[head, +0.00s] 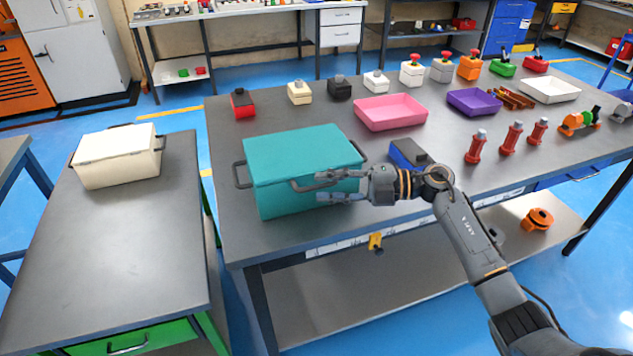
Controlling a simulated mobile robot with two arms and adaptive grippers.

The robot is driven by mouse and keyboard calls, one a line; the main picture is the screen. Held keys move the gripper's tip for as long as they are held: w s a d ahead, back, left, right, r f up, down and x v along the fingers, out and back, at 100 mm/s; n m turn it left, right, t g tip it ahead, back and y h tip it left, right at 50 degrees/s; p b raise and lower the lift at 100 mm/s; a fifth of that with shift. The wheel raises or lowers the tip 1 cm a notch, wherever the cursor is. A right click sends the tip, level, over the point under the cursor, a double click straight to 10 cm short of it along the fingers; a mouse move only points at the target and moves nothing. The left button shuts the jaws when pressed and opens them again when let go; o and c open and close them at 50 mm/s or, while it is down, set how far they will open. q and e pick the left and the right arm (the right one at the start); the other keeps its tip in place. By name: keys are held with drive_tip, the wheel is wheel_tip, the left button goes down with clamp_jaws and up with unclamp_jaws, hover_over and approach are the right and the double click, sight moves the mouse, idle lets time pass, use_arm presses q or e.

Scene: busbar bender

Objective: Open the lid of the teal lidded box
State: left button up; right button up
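The teal lidded box (300,155) stands on the near left part of the grey workbench (240,235), with its lid down. It has dark handles on its left and right sides and a dark handle on its front. My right gripper (308,190) is at the front of the box, coming in from the right. Its fingers are spread, one near the level of the front handle and one lower. Whether a finger touches the handle cannot be told. My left gripper is not in view.
A blue and black block (408,154) sits just right of the box. A pink tray (391,111), a purple tray (474,101) and red posts (475,147) stand farther right. A white lidded box (118,157) rests on the separate left table. Bench space left of the teal box is clear.

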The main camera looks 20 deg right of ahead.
drive_tip(key=shift+x, duration=1.35)
clamp_jaws()
